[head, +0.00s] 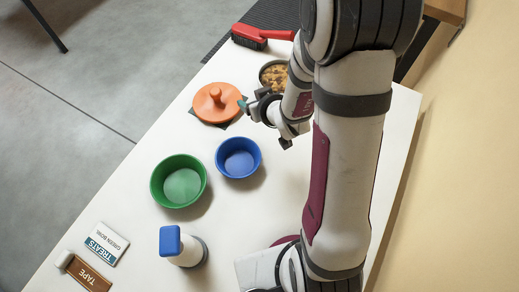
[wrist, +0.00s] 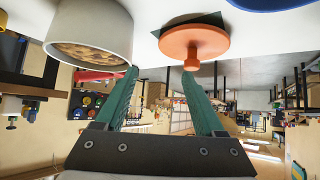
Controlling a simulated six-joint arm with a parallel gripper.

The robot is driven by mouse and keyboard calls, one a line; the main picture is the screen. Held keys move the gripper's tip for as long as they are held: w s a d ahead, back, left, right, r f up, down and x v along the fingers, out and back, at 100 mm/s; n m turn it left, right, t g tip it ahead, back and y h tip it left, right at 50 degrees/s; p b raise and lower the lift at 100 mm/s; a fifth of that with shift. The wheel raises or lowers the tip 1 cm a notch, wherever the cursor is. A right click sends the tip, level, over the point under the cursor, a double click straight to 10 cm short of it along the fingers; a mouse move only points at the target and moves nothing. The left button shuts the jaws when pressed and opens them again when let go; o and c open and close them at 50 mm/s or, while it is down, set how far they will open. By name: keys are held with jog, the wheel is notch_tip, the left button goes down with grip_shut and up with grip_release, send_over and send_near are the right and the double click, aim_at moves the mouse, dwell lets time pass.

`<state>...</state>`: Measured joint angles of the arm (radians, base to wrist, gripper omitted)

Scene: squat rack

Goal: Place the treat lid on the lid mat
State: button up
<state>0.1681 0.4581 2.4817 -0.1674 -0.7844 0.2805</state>
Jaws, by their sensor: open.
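The treat lid (head: 215,104), an orange disc with a knob on top, lies on the dark lid mat (head: 235,122) at the far part of the table. It covers most of the mat; only the mat's corners show. The lid also shows in the wrist view (wrist: 194,42), with a mat corner (wrist: 212,18) beside it. My gripper (head: 246,105) is just right of the lid in the head view. In the wrist view its green fingers (wrist: 158,76) are apart with nothing between them, and the lid's knob is near the right fingertip.
A treat tin (head: 273,75) without a lid, filled with brown pieces, stands close behind my gripper. A red brush (head: 262,37) lies at the far edge.

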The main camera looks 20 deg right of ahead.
jog(key=s+a+r+m+g, duration=0.1)
jog(key=s+r+m+g, duration=0.1)
jog(key=s, duration=0.7)
jog(key=s+a+r+m+g, duration=0.2)
jog(key=s+r+m+g, duration=0.1)
jog(key=s, duration=0.7)
jog(key=s+a+r+m+g, duration=0.2)
jog(key=s+r+g, duration=0.3)
jog(key=s, duration=0.4)
jog(key=shift+s+a+r, duration=0.15)
jog(key=shift+r, duration=0.7)
